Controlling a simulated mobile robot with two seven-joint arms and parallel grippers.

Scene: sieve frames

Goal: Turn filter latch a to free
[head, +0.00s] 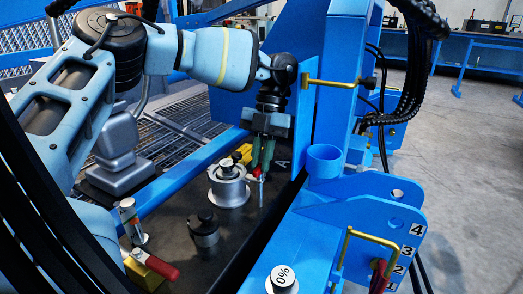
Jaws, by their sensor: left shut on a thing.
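My left gripper (262,165) comes down from above with its green fingers at filter latch a (258,174). The latch is a small part with red on it, beside a white letter A on the dark plate. The fingers are shut on the latch and hide much of it, so I cannot tell its exact angle. My right gripper is not in view.
A silver round fitting (229,187) stands just left of the latch, with a dark knob (205,228) nearer. A red handle (161,266) on a yellow block lies lower left. A blue frame (320,215) with brass handles stands close on the right.

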